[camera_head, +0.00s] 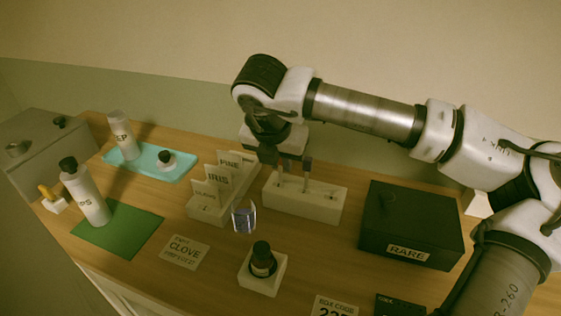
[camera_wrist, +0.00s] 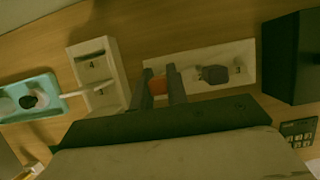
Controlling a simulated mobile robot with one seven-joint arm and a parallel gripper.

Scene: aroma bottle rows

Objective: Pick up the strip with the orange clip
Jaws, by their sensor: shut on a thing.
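In the wrist view, my gripper (camera_wrist: 162,80) is shut on the orange clip (camera_wrist: 158,86), which shows between its two fingers. The clip is over the white strip stand (camera_wrist: 215,55); I cannot tell whether its strip still touches the stand. A dark grey clip (camera_wrist: 214,74) sits on the same stand to the right, near a number 3. In the head view, the stand (camera_head: 318,207) is below my gripper (camera_head: 285,160), with thin upright strips showing. The orange clip cannot be made out there.
A card rack (camera_head: 205,211) with PINE and IRIS labels stands left of the stand. A dark RARE box (camera_head: 410,222) stands to the right. A clear glass (camera_head: 244,216) and a dark bottle (camera_head: 262,260) are in front. Tall bottles (camera_head: 84,192) stand at the left.

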